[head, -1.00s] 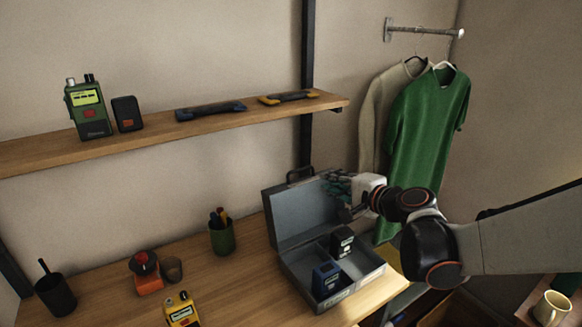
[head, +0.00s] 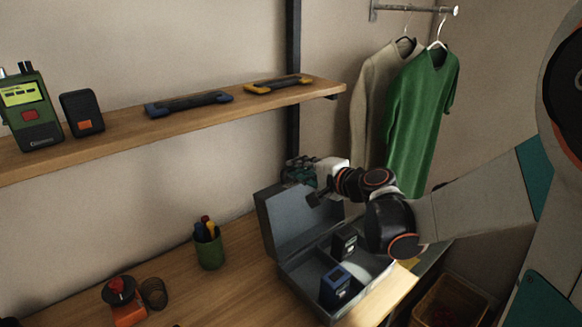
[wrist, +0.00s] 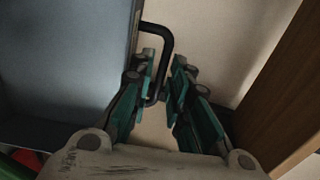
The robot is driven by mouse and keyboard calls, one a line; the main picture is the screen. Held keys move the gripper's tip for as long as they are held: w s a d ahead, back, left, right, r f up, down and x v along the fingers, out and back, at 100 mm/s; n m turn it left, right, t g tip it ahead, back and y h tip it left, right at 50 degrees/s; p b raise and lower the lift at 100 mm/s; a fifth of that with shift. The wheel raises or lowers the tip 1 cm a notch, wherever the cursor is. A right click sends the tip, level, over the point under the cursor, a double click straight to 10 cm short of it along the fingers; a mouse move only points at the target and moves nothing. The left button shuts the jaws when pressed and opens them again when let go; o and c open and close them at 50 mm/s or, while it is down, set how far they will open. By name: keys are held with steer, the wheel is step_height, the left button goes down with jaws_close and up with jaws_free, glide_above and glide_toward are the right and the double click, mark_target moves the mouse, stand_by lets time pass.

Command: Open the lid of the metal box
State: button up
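The grey metal box (head: 289,278) stands on the wooden bench with its lid (head: 292,218) raised, leaning back near the wall. My gripper (head: 296,170) is at the lid's top edge in the head view and hides the handle there. In the wrist view the black handle (wrist: 167,42) sticks out from the edge of the lid (wrist: 70,60) and runs down between the fingers of my gripper (wrist: 163,75). The fingers are apart, with a gap between them; whether one touches the handle I cannot tell.
A blue device (head: 335,288) and a black device (head: 344,242) sit in the box. A green pen cup (head: 209,248) stands left of it. The wooden shelf (head: 200,118) runs above. A green shirt (head: 418,120) hangs behind my arm.

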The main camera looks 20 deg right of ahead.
jaws_close()
steer(key=s+d+p, duration=0.1)
steer(key=s+d, duration=0.2)
steer(key=s, duration=0.5)
steer(key=shift+r+p, duration=0.35)
steer(key=shift+r, duration=0.05)
steer(key=shift+s, duration=0.1)
jaws_free()
steer(key=shift+f, duration=0.1)
steer(key=shift+w, duration=0.2)
